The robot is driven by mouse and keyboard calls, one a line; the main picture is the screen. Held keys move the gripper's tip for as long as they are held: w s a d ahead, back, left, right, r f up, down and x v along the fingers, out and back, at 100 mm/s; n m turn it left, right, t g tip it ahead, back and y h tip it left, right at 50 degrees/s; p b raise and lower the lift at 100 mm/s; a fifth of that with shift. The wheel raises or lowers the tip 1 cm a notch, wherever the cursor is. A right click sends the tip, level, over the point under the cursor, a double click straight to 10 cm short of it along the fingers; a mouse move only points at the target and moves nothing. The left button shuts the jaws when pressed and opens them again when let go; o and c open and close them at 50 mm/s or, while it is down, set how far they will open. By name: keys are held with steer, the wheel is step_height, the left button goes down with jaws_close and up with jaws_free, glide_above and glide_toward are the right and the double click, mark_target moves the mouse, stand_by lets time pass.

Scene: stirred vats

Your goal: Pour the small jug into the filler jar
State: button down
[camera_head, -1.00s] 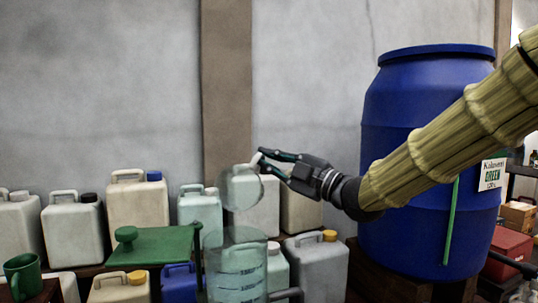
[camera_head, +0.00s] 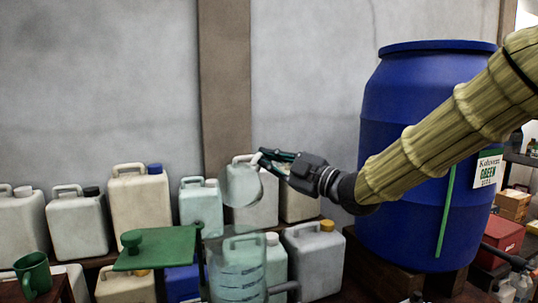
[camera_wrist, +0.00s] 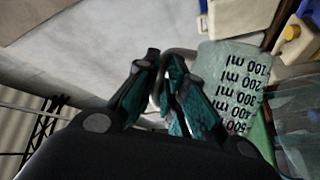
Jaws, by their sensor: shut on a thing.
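The small jug (camera_head: 240,187) is clear and see-through. It hangs above the filler jar, apart from it, and looks tilted. In the wrist view the jug (camera_wrist: 230,85) shows black ml marks, upside down there. My gripper (camera_head: 266,160) is shut on its handle (camera_wrist: 166,62); the fingers also show in the wrist view (camera_wrist: 160,88). The filler jar (camera_head: 237,268) is a large clear jar with graduation lines, standing below the jug at the bottom of the head view, its base cut off. I cannot make out the liquid in either vessel.
Several pale canisters (camera_head: 139,203) stand along the wall behind. A green platform (camera_head: 160,255) with a green knob is left of the filler jar, and a green mug (camera_head: 34,273) is far left. A big blue barrel (camera_head: 410,150) stands right, behind my arm.

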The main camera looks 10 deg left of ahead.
steer(key=shift+w+r+m+p, duration=0.15)
steer(key=shift+w+m+p, duration=0.2)
steer(key=shift+p, duration=0.9)
steer(key=m+p, duration=0.1)
steer(key=p, duration=0.2)
steer(key=w+m+h+p, duration=0.1)
steer(key=p, duration=0.3)
steer(key=shift+w+a+f+m+g+h, duration=0.1)
steer(key=shift+w+f+m+g+h, duration=0.1)
steer(key=shift+f+m+g+h, duration=0.15)
steer(key=p, duration=0.2)
steer(key=f+m+h+p, duration=0.1)
steer(key=p, duration=0.2)
steer(key=shift+w+f+g, duration=0.2)
steer(key=shift+w+g, duration=0.15)
steer(key=shift+w, duration=0.05)
steer(key=shift+f+m+p, duration=0.25)
steer(key=shift+m+p, duration=0.25)
steer(key=shift+p, duration=0.25)
steer(key=shift+s+f+m+g+h+p, duration=0.1)
steer(key=shift+f+m+g+h+p, duration=0.35)
steer(key=shift+f+m+g, duration=0.45)
steer(key=shift+s+f+m+g+h+p, duration=0.15)
steer(key=shift+f+m+g+h, duration=0.4)
steer(key=shift+f+m, duration=0.65)
